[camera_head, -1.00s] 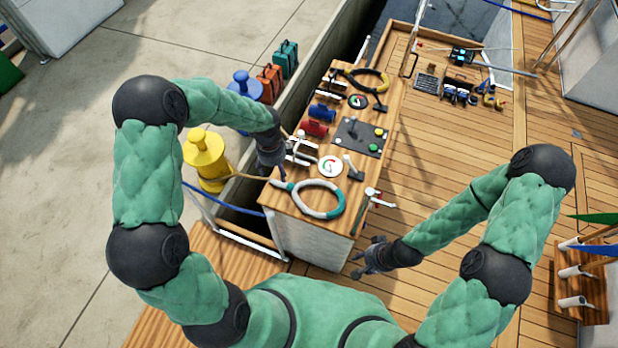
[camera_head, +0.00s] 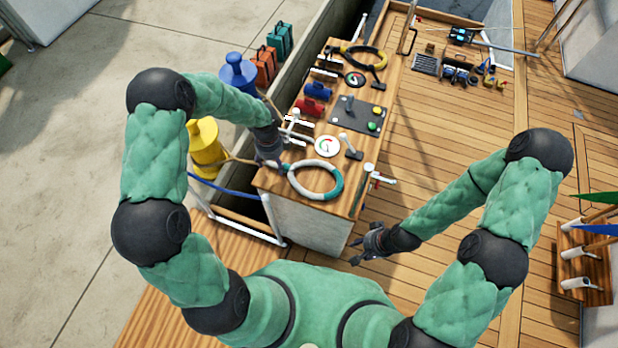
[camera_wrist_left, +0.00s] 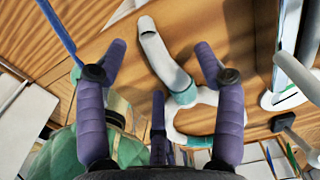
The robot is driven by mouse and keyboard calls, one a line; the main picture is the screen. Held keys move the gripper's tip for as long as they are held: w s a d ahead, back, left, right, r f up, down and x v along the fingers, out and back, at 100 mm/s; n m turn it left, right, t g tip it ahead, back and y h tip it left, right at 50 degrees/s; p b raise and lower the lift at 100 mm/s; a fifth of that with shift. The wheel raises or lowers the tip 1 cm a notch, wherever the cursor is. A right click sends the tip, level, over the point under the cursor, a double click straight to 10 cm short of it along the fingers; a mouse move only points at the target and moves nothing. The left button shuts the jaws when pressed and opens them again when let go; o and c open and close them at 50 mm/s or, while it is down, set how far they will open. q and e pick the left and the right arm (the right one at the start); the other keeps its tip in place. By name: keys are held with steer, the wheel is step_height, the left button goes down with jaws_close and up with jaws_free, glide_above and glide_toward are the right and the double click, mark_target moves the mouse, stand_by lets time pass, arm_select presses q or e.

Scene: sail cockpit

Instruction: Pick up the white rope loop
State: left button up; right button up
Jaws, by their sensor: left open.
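The white rope loop (camera_head: 303,189), white with teal sections, lies on the near end of the wooden console top. My left gripper (camera_head: 272,164) is above the console at the loop's upper left edge, open and empty. In the left wrist view, a white and teal stretch of the loop (camera_wrist_left: 163,55) shows between the spread fingers of my left gripper (camera_wrist_left: 161,48); contact cannot be told. My right gripper (camera_head: 364,246) is to the right of the console's near end, away from the loop, with its fingers apart and empty.
A yellow-and-black ring (camera_head: 377,58) lies at the far end. A yellow bollard (camera_head: 205,145) and blue bollard (camera_head: 238,72) stand on the left. Open deck lies right.

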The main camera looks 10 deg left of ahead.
arm_select(q)
steer(key=shift+f, duration=0.55)
steer(key=shift+c, duration=0.6)
jaws_close()
steer(key=shift+r, duration=0.15)
